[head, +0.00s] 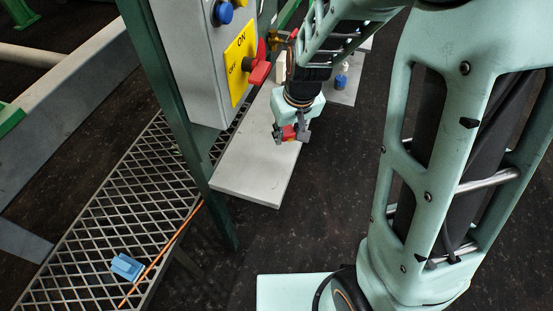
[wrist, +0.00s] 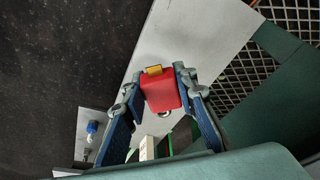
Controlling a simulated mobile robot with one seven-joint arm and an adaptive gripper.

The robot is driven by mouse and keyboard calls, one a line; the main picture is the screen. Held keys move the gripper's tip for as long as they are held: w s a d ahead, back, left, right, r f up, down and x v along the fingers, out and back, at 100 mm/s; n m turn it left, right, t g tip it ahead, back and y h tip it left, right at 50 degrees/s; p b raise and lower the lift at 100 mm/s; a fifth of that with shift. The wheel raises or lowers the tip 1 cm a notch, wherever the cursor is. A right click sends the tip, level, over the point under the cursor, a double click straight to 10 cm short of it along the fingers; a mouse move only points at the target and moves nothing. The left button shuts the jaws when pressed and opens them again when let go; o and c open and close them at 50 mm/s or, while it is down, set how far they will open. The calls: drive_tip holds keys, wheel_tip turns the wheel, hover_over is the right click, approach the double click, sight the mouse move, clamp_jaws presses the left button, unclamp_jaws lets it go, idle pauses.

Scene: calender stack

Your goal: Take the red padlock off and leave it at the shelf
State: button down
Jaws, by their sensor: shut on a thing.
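My gripper (head: 291,134) is shut on the red padlock (head: 289,132), which shows small between its fingers in the head view. In the wrist view the red padlock (wrist: 160,92) sits between the two blue-lined fingers, with a small yellow part at its far end. The pale grey shelf (head: 245,165) runs below the control box. In the head view the padlock overlaps the shelf's right edge; in the wrist view the shelf (wrist: 205,35) lies behind it. I cannot tell how high the padlock is above the shelf. The red switch handle (head: 259,67) has no padlock visible on it.
The grey control box (head: 195,60) with its yellow ON/OFF plate (head: 240,65) and blue button (head: 223,12) stands left of my gripper on a green post. A blue item (head: 126,266) lies on the mesh walkway (head: 90,225). The shelf's near part is bare.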

drive_tip(key=shift+n, duration=0.6)
drive_tip(key=a+f+b, duration=0.1)
drive_tip(key=f+b, duration=0.2)
drive_tip(key=f, duration=0.1)
drive_tip(key=f+b, duration=0.3)
drive_tip(key=f, duration=0.1)
drive_tip(key=a+f+b, duration=0.1)
drive_tip(key=f+b, duration=0.2)
drive_tip(key=f, duration=0.1)
drive_tip(key=shift+s+a+f+b, duration=0.2)
drive_tip(key=shift+s+a+b, duration=0.15)
drive_tip(key=shift+b, duration=0.05)
drive_tip(key=c, duration=1.5)
unclamp_jaws()
drive_tip(key=shift+o, duration=0.2)
drive_tip(key=v, duration=0.7)
drive_tip(key=shift+r, duration=0.3)
drive_tip(key=shift+d, duration=0.1)
